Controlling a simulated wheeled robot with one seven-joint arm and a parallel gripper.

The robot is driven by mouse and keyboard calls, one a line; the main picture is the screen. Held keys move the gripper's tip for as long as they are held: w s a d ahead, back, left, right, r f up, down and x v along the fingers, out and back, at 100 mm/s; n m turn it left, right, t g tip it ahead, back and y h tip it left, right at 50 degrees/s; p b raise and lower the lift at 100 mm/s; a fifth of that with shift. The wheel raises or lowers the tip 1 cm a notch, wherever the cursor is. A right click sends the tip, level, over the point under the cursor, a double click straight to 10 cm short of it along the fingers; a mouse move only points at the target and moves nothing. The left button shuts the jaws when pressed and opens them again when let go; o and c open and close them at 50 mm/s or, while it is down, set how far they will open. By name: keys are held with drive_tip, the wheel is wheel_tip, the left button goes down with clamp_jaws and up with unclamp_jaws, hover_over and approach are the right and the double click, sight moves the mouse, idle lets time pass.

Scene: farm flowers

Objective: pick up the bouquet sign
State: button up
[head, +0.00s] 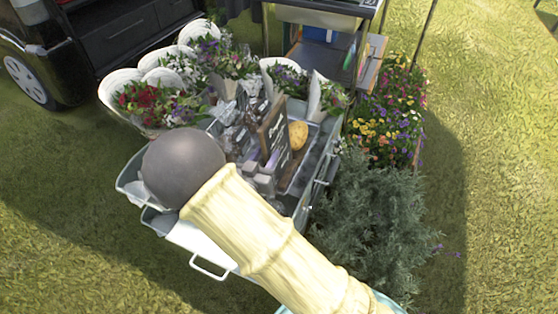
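A dark chalkboard sign with a wooden frame and light writing (273,130) stands tilted among the goods on a grey metal cart (132,182). I take it for the bouquet sign, but its writing is too small to read. My arm, with a cream ribbed sleeve and a dark grey rounded end, crosses the front of the cart from the lower right and hides part of it. I cannot make out my gripper. Small grey blocks (263,182) sit by the sign's lower edge; I cannot tell what they are.
Wrapped bouquets (150,105) stand along the cart's back and left. A round yellow-brown item (298,135) lies right of the sign. A bushy grey-green plant (370,210) and colourful flowers (390,125) crowd the right side. A dark vehicle (60,60) stands back left. Grass is open at left.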

sight(272, 144)
drive_tip(key=shift+r+b+x, duration=0.2)
drive_tip(key=shift+b+x, duration=0.65)
drive_tip(key=shift+x, duration=1.5)
drive_tip(key=shift+d, duration=0.1)
drive_tip(key=shift+c, duration=0.5)
clamp_jaws()
